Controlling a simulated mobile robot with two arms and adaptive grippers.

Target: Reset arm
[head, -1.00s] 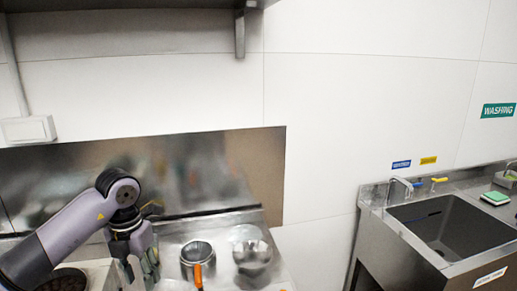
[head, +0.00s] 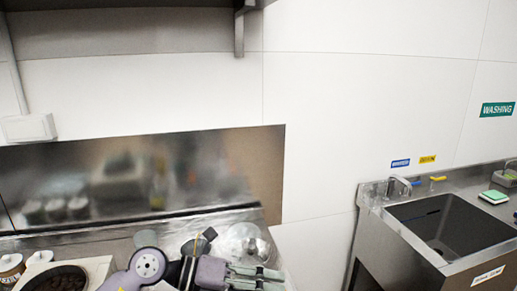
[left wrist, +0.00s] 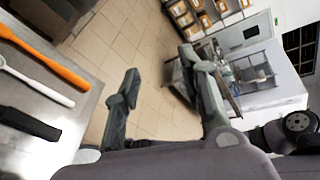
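My left gripper (head: 278,280) is low in the head view, over the front of the steel counter (head: 118,246), with its fingers pointing right. The left wrist view shows its two grey fingers (left wrist: 160,68) spread apart with nothing between them. Beyond them is tiled floor. My left arm crosses the bottom of the head view and hides part of the counter. My right gripper is in neither view.
A shiny metal bowl (head: 245,243) stands just behind the left gripper. In the left wrist view an orange utensil (left wrist: 45,52), a white one (left wrist: 38,80) and a black one (left wrist: 28,124) lie on steel. A sink (head: 450,225) is at the right.

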